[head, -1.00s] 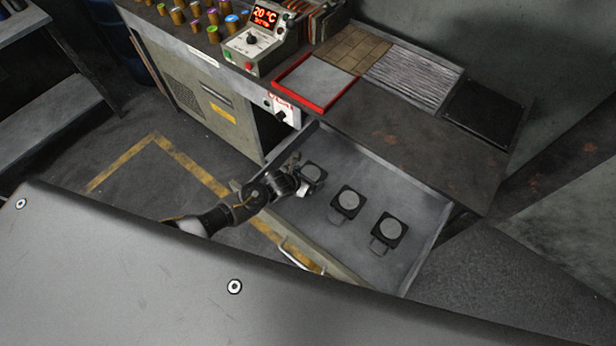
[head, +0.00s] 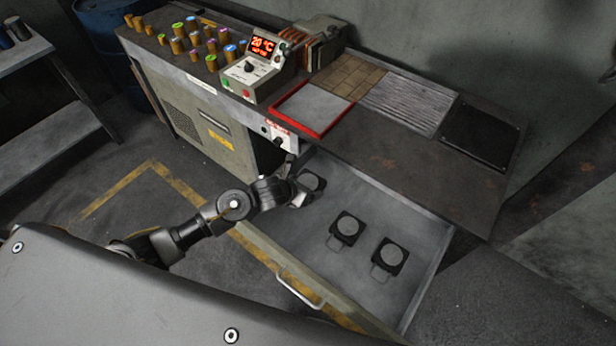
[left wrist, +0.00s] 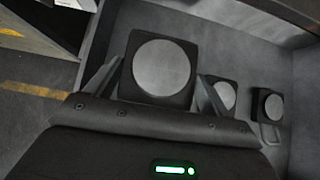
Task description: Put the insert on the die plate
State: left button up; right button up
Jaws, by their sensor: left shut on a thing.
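My left gripper (head: 297,188) is shut on an insert (head: 314,180), a dark square block with a round grey face, at the back left of the open drawer (head: 375,193). In the left wrist view, that insert (left wrist: 162,68) sits between the two fingers of the left gripper (left wrist: 158,88). It seems raised a little off the drawer floor. Two similar inserts stand in the drawer, a middle one (head: 347,229) and a right one (head: 390,256). I cannot tell for sure which surface is the die plate; a red-framed grey plate (head: 311,108) lies on the bench top. My right gripper is not in view.
A control box (head: 252,75) reading 20 °C stands left of the red frame, with several coloured cylinders (head: 195,40) beyond. Behind lie a brown tiled patch (head: 352,78), a ribbed grey patch (head: 410,98) and a black plate (head: 483,132). The front bench top (head: 400,150) is clear.

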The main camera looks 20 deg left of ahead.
pick_arm(q)
jog(key=s+a+r+n+y+b, duration=0.3)
jog(key=s+a+r, duration=0.4)
jog(key=r, duration=0.3)
jog(key=shift+s+r+n+t+b, duration=0.3)
jog(key=shift+s+r+n+b, duration=0.25)
jog(key=shift+b, duration=0.85)
